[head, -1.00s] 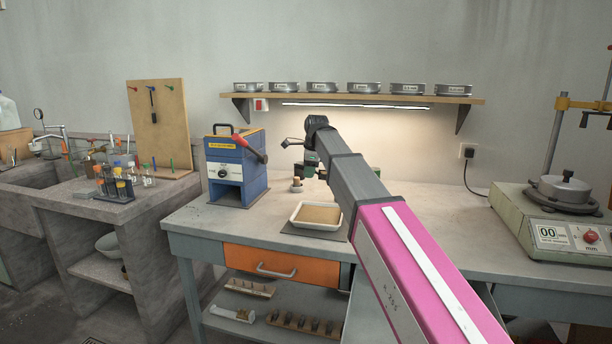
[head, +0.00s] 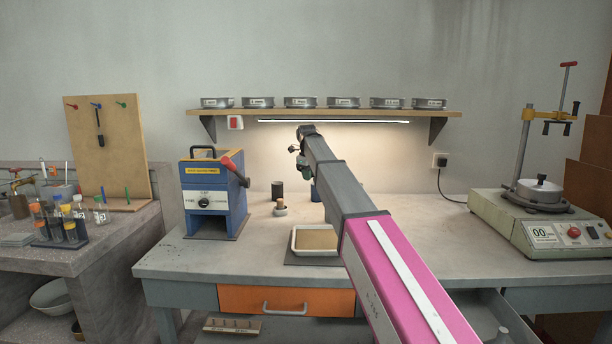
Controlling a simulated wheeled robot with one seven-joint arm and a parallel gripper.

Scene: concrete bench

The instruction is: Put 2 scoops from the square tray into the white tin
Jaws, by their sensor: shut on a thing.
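The square tray (head: 293,250) has a white rim and holds a flat tan fill. It sits on a dark mat at the bench's front edge, partly behind my arm. My gripper (head: 309,168) shows only in part beside the far end of my arm, above and behind the tray. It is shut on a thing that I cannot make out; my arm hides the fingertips. I cannot see a scoop or a white tin.
A blue press (head: 214,196) stands left of the tray. A dark cylinder (head: 277,190), a small stoppered item (head: 280,208) and a partly hidden blue item (head: 315,191) stand behind the tray. Bare bench lies between.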

